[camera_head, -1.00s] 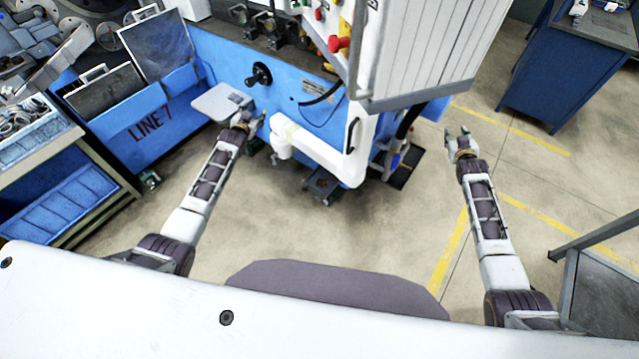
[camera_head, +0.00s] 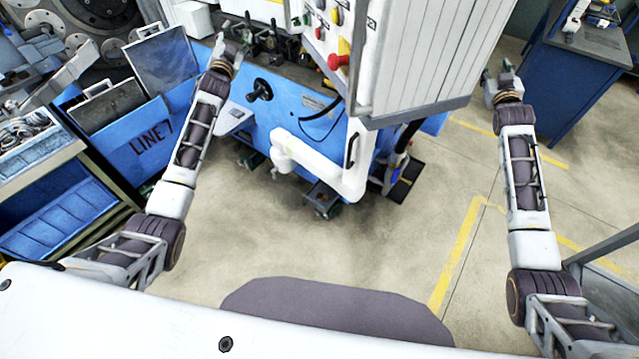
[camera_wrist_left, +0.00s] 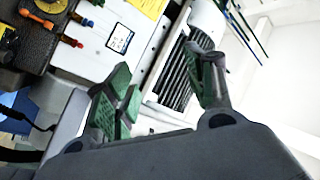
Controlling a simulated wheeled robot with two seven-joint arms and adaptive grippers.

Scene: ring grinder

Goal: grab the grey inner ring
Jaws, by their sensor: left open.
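Several grey ring-like parts (camera_head: 22,128) lie in a tray at the far left of the head view. They are too small to tell which is the grey inner ring. My left gripper (camera_head: 228,48) is raised in front of the blue machine, well to the right of that tray. The left wrist view shows its green-padded fingers (camera_wrist_left: 165,88) apart with nothing between them, and no ring is seen there. My right gripper (camera_head: 497,76) is at the right, over the floor side near a blue cabinet, its fingers apart and empty.
The blue machine (camera_head: 190,105) marked LINE 7 fills the left and middle. A white control cabinet (camera_head: 430,55) with a red button hangs between my arms. A white jointed arm (camera_head: 320,170) is below it. A blue cabinet (camera_head: 570,85) stands at right.

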